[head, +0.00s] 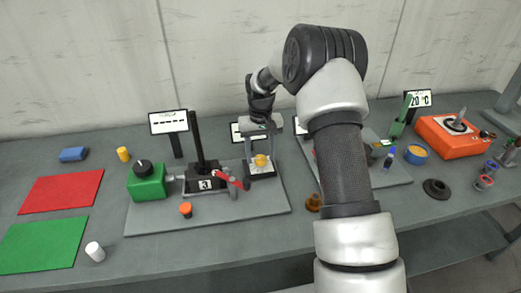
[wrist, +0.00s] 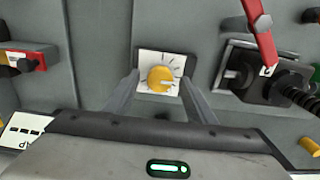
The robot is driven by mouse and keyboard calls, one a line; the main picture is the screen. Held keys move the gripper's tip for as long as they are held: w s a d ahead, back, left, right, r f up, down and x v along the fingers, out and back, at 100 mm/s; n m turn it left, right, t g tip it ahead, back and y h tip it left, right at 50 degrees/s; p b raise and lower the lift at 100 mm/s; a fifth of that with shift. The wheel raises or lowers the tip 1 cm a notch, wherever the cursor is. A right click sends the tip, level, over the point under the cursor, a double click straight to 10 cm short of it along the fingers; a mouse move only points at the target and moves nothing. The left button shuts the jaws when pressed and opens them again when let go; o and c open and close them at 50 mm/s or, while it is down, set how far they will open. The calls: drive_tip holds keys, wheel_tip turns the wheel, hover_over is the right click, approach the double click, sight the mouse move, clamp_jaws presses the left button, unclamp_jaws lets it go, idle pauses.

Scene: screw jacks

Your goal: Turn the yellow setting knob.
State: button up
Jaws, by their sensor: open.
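The yellow setting knob (wrist: 160,79) sits on a white dial plate (wrist: 146,62) with dark tick marks in the wrist view. A pale pointer mark shows on the knob's lower right side. In the head view the knob (head: 261,160) is on a small dark block on the grey board. My gripper (head: 260,151) points down over it. In the wrist view my gripper (wrist: 161,84) is open, with one finger left and one finger right of the knob. I see gaps on both sides; the fingertips' height relative to the knob is hard to tell.
A black post with a red lever (head: 228,178) stands left of the knob on the same board, beside a green box (head: 147,182). An orange button (head: 185,209) is nearer the front. An orange unit (head: 452,137) stands at right. My arm hides part of the right board.

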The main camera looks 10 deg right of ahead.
sight(261, 158)
wheel_tip(261, 158, up, 18)
drive_tip(key=shift+f, duration=0.25)
idle(0.3)
drive_tip(key=s+r+t+p, duration=0.1)
drive_tip(key=s+r+t, duration=0.2)
drive_tip(key=s+r, duration=1.15)
drive_tip(key=s+f+t+p, duration=0.1)
drive_tip(key=s+f+t, duration=0.1)
drive_tip(key=s, duration=1.7)
drive_tip(key=shift+s+d+f+t, duration=0.2)
drive_tip(key=shift+s+f+t, duration=0.15)
drive_tip(key=shift+f, duration=0.35)
